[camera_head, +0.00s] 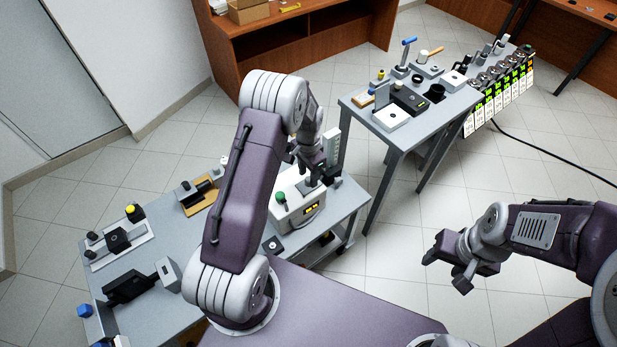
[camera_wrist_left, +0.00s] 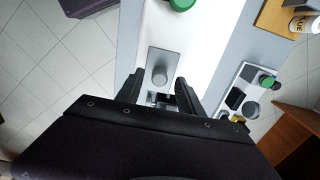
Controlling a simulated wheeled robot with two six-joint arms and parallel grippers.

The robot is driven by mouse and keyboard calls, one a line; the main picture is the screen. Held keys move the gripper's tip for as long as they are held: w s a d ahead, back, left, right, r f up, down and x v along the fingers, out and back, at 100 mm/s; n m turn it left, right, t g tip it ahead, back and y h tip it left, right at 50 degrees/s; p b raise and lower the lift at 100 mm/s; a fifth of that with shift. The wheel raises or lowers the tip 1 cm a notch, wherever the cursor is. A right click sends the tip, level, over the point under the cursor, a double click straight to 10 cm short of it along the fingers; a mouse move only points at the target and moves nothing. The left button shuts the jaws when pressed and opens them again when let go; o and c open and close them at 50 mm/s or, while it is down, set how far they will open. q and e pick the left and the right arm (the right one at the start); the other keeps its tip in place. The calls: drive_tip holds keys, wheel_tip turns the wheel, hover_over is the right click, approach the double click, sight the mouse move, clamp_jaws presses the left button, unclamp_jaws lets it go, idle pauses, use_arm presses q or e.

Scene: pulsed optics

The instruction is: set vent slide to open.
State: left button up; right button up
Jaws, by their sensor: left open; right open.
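A white box device (camera_head: 300,215) with a green knob (camera_head: 281,197) and small yellow displays stands on the near grey table. My left gripper (camera_head: 314,176) is over the top of this device, its fingers partly hidden by my arm. In the left wrist view, the open fingers (camera_wrist_left: 161,98) point at the device's white top. A grey plate with a round grey knob (camera_wrist_left: 160,74) lies just beyond the fingertips, and a small dark part shows between the fingers. I cannot tell which part is the vent slide or how it is set. My right gripper (camera_head: 458,270) is open and empty over the floor.
The near table (camera_head: 180,312) also bears black fixtures, a yellow-knobbed part (camera_head: 134,212) and a wooden-based part (camera_head: 198,194). A second table (camera_head: 440,125) with several instruments stands behind. A black cable (camera_head: 550,155) runs across the floor. The floor around my right gripper is clear.

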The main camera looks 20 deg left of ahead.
use_arm(q)
drive_tip(key=shift+f, duration=0.7)
clamp_jaws()
idle(0.9)
